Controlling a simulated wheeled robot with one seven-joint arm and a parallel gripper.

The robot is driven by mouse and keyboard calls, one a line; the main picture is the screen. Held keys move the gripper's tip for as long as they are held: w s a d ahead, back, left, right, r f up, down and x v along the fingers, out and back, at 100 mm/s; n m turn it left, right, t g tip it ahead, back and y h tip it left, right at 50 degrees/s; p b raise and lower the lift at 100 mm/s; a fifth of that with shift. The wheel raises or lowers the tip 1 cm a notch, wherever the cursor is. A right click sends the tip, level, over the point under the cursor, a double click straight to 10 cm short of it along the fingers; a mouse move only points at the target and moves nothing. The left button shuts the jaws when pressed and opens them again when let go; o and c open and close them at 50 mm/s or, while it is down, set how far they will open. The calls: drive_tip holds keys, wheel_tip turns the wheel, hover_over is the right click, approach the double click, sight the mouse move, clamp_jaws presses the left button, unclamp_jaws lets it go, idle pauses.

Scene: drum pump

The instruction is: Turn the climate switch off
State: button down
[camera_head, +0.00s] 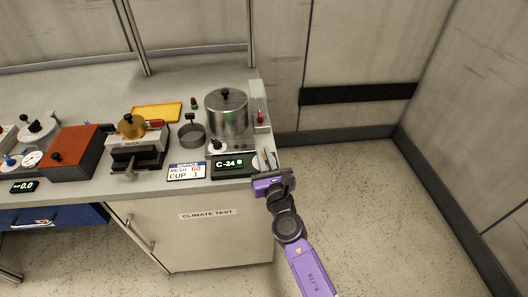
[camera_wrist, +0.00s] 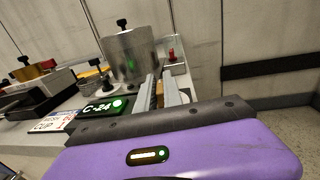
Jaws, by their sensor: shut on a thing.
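The green-lit display reading C-24 (camera_head: 230,164) sits at the front right of the bench, with a round green light at its right end. It also shows in the wrist view (camera_wrist: 98,109). My gripper (camera_head: 265,158) is at the bench's front right corner, just right of the display. In the wrist view its two grey fingers (camera_wrist: 161,90) are close together around a small tan piece (camera_wrist: 160,94), mostly hidden between them. I cannot tell for sure whether this piece is the climate switch. A red-tipped lever (camera_head: 260,117) stands behind the fingers on a pale panel.
A steel drum (camera_head: 228,113) with a black knob stands just behind the display. The cabinet below is labelled CLIMATE TEST (camera_head: 207,214). The floor right of the bench is clear.

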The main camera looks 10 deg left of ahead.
drive_tip(key=shift+m+t+h+p, duration=0.4)
drive_tip(key=shift+m+h+p, duration=0.35)
drive_tip(key=shift+h, duration=0.25)
drive_tip(key=c, duration=1.5)
unclamp_jaws()
drive_tip(key=shift+p+v, duration=0.6)
drive_tip(key=shift+v, duration=3.35)
